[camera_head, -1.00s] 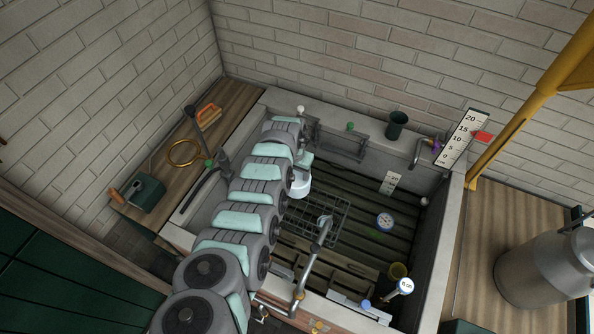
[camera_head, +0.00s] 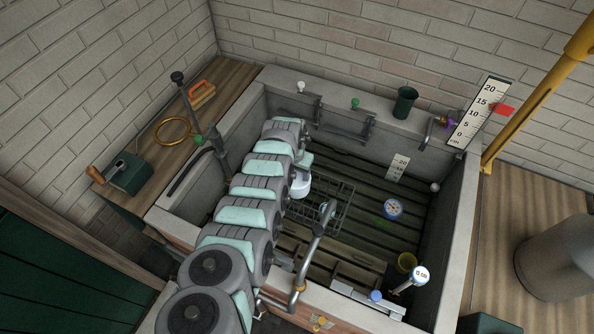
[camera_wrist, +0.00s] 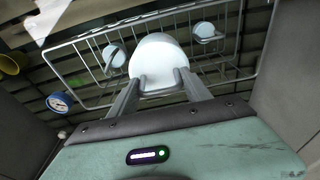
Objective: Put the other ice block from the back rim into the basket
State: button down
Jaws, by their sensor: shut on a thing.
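My gripper (camera_wrist: 160,80) is shut on a smooth white ice block (camera_wrist: 158,55), with one finger on each side. In the wrist view the block overlaps the wire basket (camera_wrist: 87,99); I cannot tell its height over the basket. In the head view the held block (camera_head: 300,186) shows beside my arm, at the basket's (camera_head: 342,216) back left. My arm hides the fingers and part of the basket there.
The basket is inside a walled stone trough (camera_head: 452,215) with a slatted floor. A dark green cup (camera_head: 405,101) and white (camera_head: 301,87) and green (camera_head: 354,103) knobs are on the back rim. A curved pipe (camera_head: 312,250) rises at the front. A round dial (camera_head: 393,209) lies right of the basket.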

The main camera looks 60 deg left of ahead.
notch_tip(320, 180, down, 13)
jog(key=b, duration=1.1)
jog(key=shift+w+f, duration=0.1)
jog(key=shift+c, duration=2)
grip_release()
jog(key=shift+o, duration=0.6)
jog(key=shift+o, duration=1.4)
jog(key=shift+r+p, duration=5.5)
jog(key=shift+r, duration=0.5)
